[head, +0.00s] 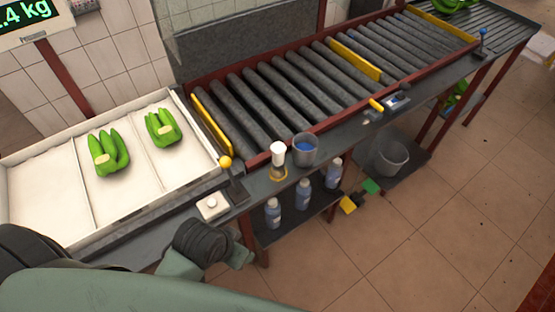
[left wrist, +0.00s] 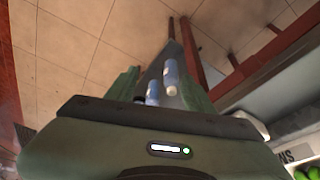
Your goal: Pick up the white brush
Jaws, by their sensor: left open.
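What looks like the white brush (head: 278,152) stands upright on the ledge in front of the roller conveyor, white on top with a tan lower part in a yellow ring. It stands just left of a grey cup. My left gripper (head: 242,258) is low and nearer to me, below and left of the brush, apart from it. In the left wrist view my left gripper (left wrist: 160,86) has its green fingers apart with nothing held between them. I cannot make out the brush in that view. My right gripper is not in view.
The grey cup (head: 305,150) holds something blue. Blue bottles (head: 303,193) stand on the shelf below and show beyond my fingers (left wrist: 171,74). A white box (head: 212,206) and a yellow-knobbed lever (head: 226,163) are left of the brush. Green bananas (head: 109,154) lie in the white tray (head: 48,190).

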